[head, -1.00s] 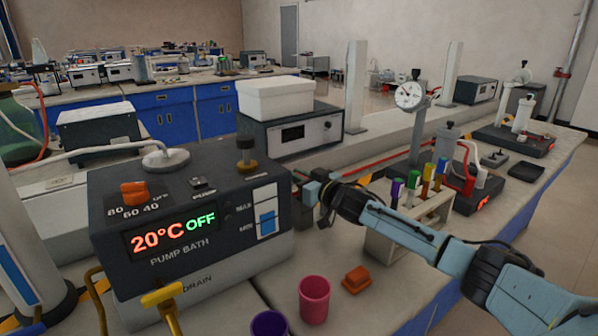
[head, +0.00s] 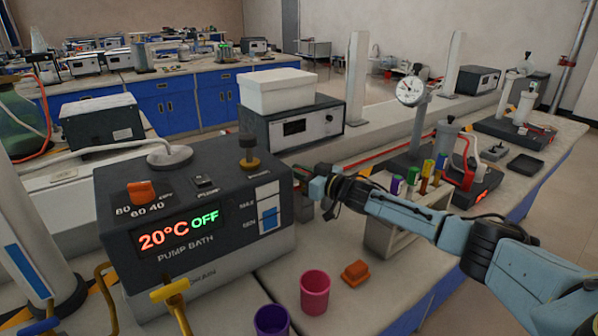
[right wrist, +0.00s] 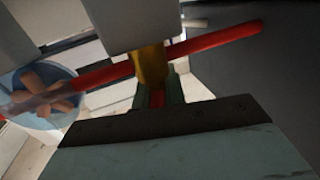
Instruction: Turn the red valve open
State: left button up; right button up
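In the right wrist view, a brass stem (right wrist: 151,66) stands in front of a long red tube. A small red piece (right wrist: 157,97), likely part of the red valve, shows just below the stem. In the head view, my right gripper (head: 308,183) is beside the right side of the pump bath (head: 215,258), and the valve is not clearly visible there. My left gripper is not in view.
A rack of coloured tubes (head: 377,238) stands close by my right arm. A clear round flow indicator (right wrist: 38,95) with an orange wheel is beside the valve. A pink cup (head: 315,294), a purple cup (head: 271,322) and an orange block (head: 355,273) are on the front bench.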

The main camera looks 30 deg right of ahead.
jog(key=o, duration=0.4)
jog(key=shift+o, duration=0.2)
jog(key=shift+s, duration=0.1)
